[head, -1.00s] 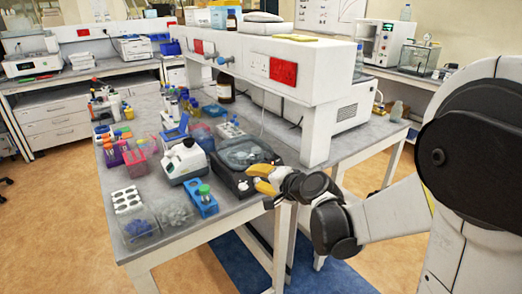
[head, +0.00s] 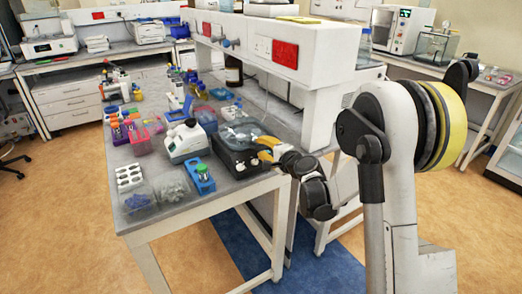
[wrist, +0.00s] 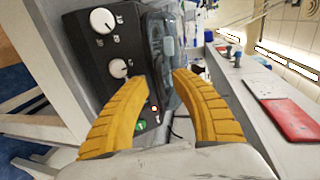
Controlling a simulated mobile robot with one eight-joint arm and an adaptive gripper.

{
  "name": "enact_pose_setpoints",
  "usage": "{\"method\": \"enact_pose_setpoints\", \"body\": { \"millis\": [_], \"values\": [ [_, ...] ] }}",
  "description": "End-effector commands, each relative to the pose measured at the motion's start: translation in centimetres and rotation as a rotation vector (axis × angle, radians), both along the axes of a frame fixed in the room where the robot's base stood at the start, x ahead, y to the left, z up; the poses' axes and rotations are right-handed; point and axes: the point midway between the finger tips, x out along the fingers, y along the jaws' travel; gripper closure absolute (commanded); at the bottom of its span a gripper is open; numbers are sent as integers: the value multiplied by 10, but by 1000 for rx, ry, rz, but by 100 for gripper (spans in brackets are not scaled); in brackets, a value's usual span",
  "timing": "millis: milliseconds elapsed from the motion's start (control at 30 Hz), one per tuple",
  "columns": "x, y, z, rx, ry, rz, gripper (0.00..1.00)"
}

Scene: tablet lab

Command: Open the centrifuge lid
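The centrifuge (head: 231,158) is a black box with a clear, dark-tinted lid (head: 240,132) on top, near the right front edge of the bench. The lid looks down, though a small gap cannot be ruled out. My gripper (head: 266,149), with yellow fingers, is at the centrifuge's front right side. In the wrist view, the fingers of my gripper (wrist: 160,82) are apart, with no object clearly held between them. The centrifuge's front panel (wrist: 108,70), with two white knobs and a green button, lies beyond the left finger. The lid (wrist: 162,45) is ahead of the fingertips.
A white shelf unit with red panels (head: 285,53) rises close behind and right of the centrifuge. A small white device (head: 187,140), a blue tube rack (head: 200,178) and clear boxes (head: 172,187) stand left of it. The floor in front is clear.

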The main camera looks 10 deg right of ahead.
Motion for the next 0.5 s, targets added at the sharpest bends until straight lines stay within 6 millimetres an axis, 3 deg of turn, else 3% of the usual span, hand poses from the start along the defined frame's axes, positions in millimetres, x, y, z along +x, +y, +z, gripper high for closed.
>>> {"method": "enact_pose_setpoints", "body": {
  "millis": [400, 500],
  "values": [
    [9, 3, -1, 0, 0, 0, 70],
    [9, 3, -2, 0, 0, 0, 100]
  ]
}}
